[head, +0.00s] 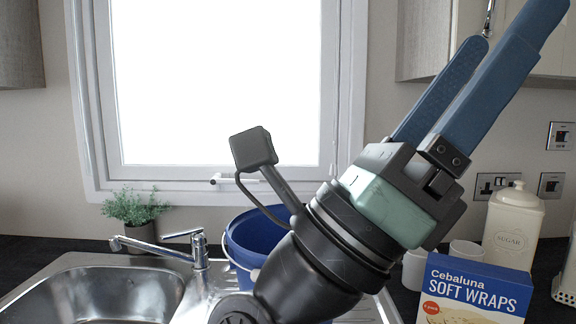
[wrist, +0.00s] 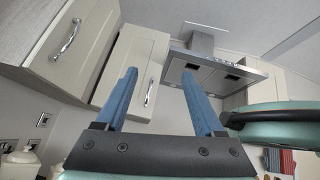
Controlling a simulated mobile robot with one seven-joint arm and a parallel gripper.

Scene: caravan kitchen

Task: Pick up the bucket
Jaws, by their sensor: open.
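The blue bucket (head: 243,240) stands on the steel drainboard right of the sink in the head view. My arm hides much of its right and lower part. My gripper (head: 516,38) is raised at the upper right of the head view, well above and to the right of the bucket, pointing up and away from it. Its two blue fingers are apart, with nothing between them. In the wrist view the open fingers (wrist: 160,92) point at wall cupboards and a cooker hood; the bucket is not in that view.
The sink (head: 95,295) and tap (head: 165,247) lie left of the bucket, with a potted plant (head: 138,215) behind. A wraps box (head: 472,292) and a sugar canister (head: 512,228) stand at right. Cupboards (wrist: 135,70) and a cooker hood (wrist: 215,70) are near the fingers' line.

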